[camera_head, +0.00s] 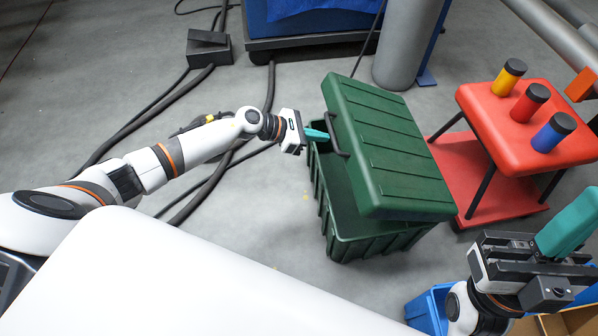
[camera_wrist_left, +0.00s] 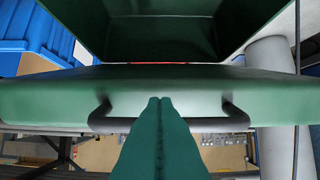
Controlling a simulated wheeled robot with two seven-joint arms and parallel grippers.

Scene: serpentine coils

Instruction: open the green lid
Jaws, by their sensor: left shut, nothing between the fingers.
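The green lid (camera_head: 395,150) is raised on the dark green box (camera_head: 365,240), tilted, with an open gap on its left side showing part of the inside. A black handle (camera_head: 338,138) sits on the lid's left edge. My left gripper (camera_head: 322,135) is shut and empty, its teal fingertips at the lid's edge by the handle. In the left wrist view the shut fingers (camera_wrist_left: 160,105) cross the middle of the handle (camera_wrist_left: 103,122) and overlap the lid's edge (camera_wrist_left: 60,95); contact is unclear. My right gripper (camera_head: 568,225) is at the lower right, away from the lid.
A red stool (camera_head: 530,130) with yellow, red and blue cylinders stands right of the box. A grey pillar (camera_head: 407,45) is behind it. A blue bin (camera_head: 428,308) is at the lower right. Cables lie on the floor at left. A white surface (camera_head: 180,280) fills the foreground.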

